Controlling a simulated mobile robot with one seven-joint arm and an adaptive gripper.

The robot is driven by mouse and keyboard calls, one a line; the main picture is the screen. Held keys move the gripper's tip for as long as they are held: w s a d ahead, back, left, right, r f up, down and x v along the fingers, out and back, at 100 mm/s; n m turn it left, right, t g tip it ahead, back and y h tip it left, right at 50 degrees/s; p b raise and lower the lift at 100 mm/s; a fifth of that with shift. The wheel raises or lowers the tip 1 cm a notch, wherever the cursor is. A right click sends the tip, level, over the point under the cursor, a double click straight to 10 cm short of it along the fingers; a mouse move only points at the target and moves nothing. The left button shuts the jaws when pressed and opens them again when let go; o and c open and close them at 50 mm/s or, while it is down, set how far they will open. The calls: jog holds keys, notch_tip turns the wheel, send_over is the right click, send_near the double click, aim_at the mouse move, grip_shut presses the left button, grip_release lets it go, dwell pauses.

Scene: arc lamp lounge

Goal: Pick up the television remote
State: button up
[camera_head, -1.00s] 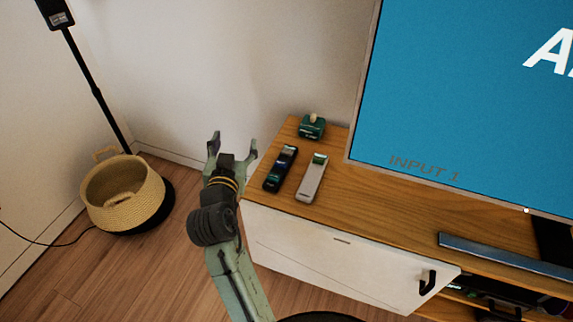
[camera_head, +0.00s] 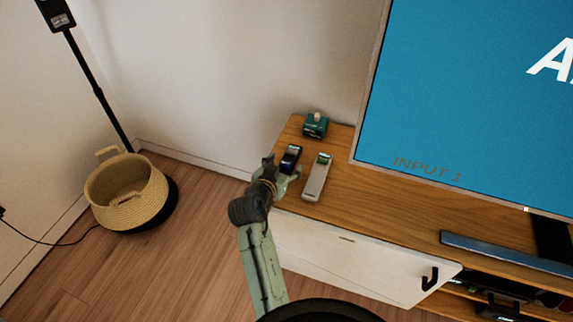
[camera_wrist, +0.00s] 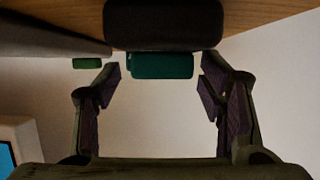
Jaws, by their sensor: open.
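A black handheld device (camera_head: 291,156) and a light grey one with a green top (camera_head: 316,181) lie side by side on the wooden cabinet top. Both look like remotes; I cannot tell which is the television's. My gripper (camera_head: 283,168) is open at the black device's near part, which it partly hides. In the wrist view the black device (camera_wrist: 163,25) is centred at the top, just beyond and between the open fingers. The grey device (camera_wrist: 50,40) shows at upper left, outside them. No contact is visible.
A small teal object (camera_head: 315,126) sits behind the devices at the cabinet's back corner. A large television (camera_head: 450,100) stands to the right. A grey bar (camera_head: 500,254) lies on the cabinet (camera_head: 400,215). A woven basket (camera_head: 128,196) and a black pole stand at left.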

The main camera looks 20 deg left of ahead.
jog(key=shift+w+f, duration=0.25)
jog(key=shift+w, duration=0.45)
jog(key=shift+c, duration=0.4)
jog(key=c, duration=1.3)
jog(key=shift+r, duration=0.1)
